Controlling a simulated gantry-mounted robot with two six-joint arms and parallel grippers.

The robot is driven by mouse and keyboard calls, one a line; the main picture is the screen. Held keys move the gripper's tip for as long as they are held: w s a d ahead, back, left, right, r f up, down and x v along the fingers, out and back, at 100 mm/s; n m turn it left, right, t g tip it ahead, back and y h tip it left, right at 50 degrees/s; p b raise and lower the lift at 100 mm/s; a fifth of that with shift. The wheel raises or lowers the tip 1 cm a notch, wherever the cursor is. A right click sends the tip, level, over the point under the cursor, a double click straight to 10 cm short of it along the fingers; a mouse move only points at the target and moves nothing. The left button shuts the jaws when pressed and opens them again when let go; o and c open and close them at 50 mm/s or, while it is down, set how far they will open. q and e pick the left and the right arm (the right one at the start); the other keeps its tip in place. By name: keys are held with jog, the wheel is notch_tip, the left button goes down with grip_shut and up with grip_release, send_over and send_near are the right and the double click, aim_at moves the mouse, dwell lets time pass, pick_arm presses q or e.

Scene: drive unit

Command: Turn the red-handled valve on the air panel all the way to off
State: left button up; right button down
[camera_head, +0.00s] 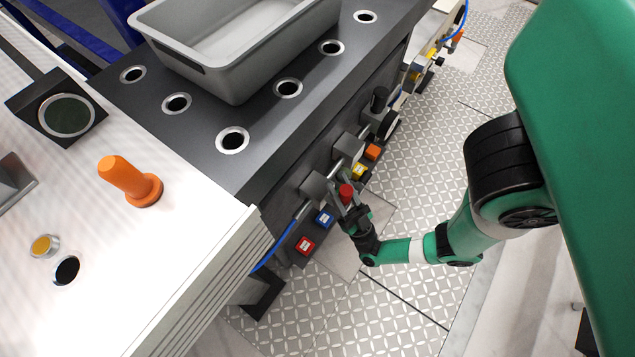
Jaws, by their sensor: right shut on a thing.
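The red valve handle (346,191) shows on the air panel on the side of the dark workbench, near the middle of the view. My right gripper (347,199) reaches it from the lower right and is shut on it. The fingers hide part of the handle, and its exact angle is hard to tell. Grey valve blocks (314,186) sit on the panel just left of the gripper. My left gripper is not in view.
A blue hose (275,247) runs along the panel. A grey bin (237,83) stands on the bench. The patterned floor is clear.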

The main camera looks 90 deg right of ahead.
jog(key=shift+w+a+n+t+y, duration=0.1)
jog(key=shift+a+n+t+y, duration=0.1)
jog(key=shift+n+t+y, duration=0.5)
jog(key=shift+n, duration=0.3)
jog(key=c, duration=0.5)
grip_release()
